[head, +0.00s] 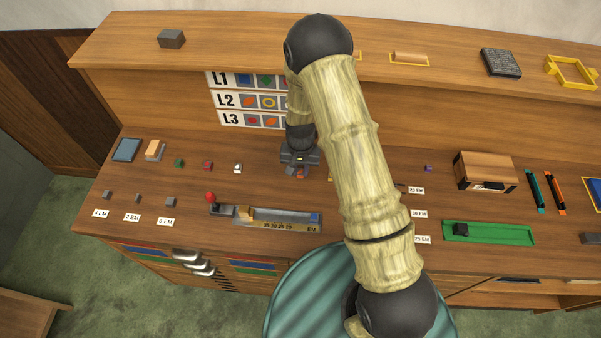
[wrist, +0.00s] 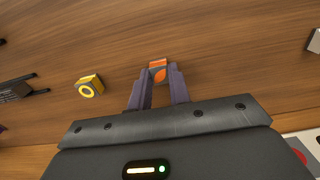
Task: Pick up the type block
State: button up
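A small type block (wrist: 158,73) with an orange leaf mark on its face is at the fingertips of my gripper (wrist: 159,78) in the wrist view. One dark finger is on each side of it, with little or no visible gap. I cannot tell whether the fingers press on it or whether it is off the wood. In the head view my gripper (head: 299,168) is low over the desk below the symbol chart, with a bit of red-orange under it. A yellow type block (wrist: 89,87) with a ring mark sits apart to the left in the wrist view.
The metal composing tray (head: 285,222) with a red-knobbed lever (head: 211,198) is in front. A green tray (head: 488,233) lies to the right. My arm hides part of the desk.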

aim_at(300, 172)
grip_shut()
jog(key=shift+r, duration=0.1)
notch_tip(300, 172, up, 10)
jog(key=b, duration=0.3)
dwell(0.7)
